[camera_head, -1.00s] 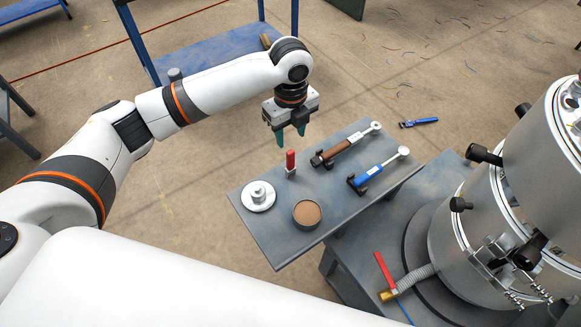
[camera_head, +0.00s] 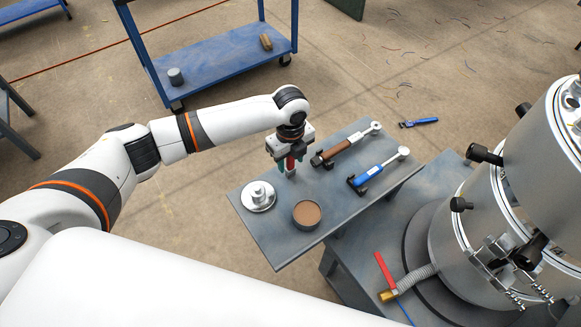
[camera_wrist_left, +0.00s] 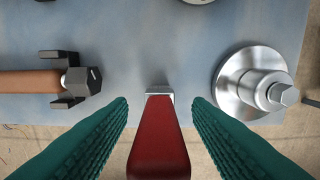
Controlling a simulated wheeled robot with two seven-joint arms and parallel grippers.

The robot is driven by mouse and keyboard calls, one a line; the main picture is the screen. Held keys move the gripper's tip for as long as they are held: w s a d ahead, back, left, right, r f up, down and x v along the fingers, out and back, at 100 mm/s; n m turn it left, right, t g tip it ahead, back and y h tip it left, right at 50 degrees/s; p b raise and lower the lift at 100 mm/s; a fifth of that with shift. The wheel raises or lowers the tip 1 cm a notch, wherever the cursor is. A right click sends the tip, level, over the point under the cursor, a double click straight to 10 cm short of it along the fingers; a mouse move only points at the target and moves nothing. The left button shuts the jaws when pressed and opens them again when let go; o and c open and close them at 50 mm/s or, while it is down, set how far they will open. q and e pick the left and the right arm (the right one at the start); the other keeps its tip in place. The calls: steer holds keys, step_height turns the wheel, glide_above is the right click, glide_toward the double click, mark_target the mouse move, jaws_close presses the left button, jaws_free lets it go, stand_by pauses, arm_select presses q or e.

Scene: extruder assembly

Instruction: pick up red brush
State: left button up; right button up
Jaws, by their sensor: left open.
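The red brush (camera_head: 290,163) stands upright near the far left edge of the grey table (camera_head: 277,238). My left gripper (camera_head: 289,164) is open around it from above, with a teal finger on each side. In the left wrist view the red brush (camera_wrist_left: 158,140) lies between the two teal fingers of the left gripper (camera_wrist_left: 160,125), with a visible gap on both sides. Its grey metal end (camera_wrist_left: 160,93) points toward the tabletop. My right gripper is not in view.
Beside the brush are a silver flanged part (camera_head: 258,196), a round tin with a brown top (camera_head: 306,214), a brown-handled tool (camera_head: 345,146) and a blue-handled tool (camera_head: 378,169). A large metal cylinder machine (camera_head: 470,240) stands at the right. A blue cart (camera_head: 215,60) is behind.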

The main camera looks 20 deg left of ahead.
arm_select(q)
steer(key=shift+c, duration=0.2)
jaws_close()
step_height(320, 180, up, 10)
steer(key=shift+r, duration=0.1)
stand_by(0.3)
